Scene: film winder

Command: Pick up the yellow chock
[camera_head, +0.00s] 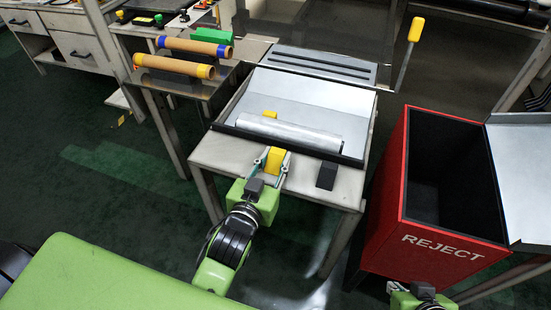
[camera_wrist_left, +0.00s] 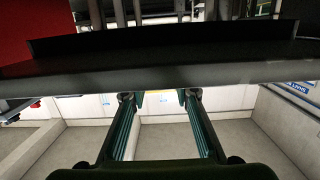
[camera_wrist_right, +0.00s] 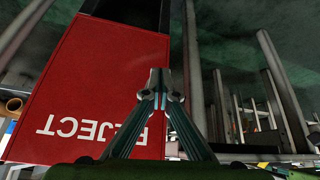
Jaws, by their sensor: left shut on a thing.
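The yellow chock (camera_head: 275,161) is at the front edge of the winder table, just in front of the metal roller (camera_head: 288,136). My left gripper (camera_head: 273,158) is shut on it, with one finger on each side. In the left wrist view, my left fingers (camera_wrist_left: 160,96) stand apart, and a dark bar crosses above their tips; the chock is not clear there. A second yellow piece (camera_head: 270,114) shows behind the roller. My right gripper (camera_wrist_right: 160,82) is shut and empty, its fingertips together in front of the red bin.
The red REJECT bin (camera_head: 389,190) stands right of the table. A small black block (camera_head: 327,175) lies on the table's front right. A pale tray with raised dark edges (camera_head: 364,135) holds the roller. Brown rolls (camera_head: 180,66) lie on the left stand. A yellow-handled lever (camera_head: 416,29) rises behind.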

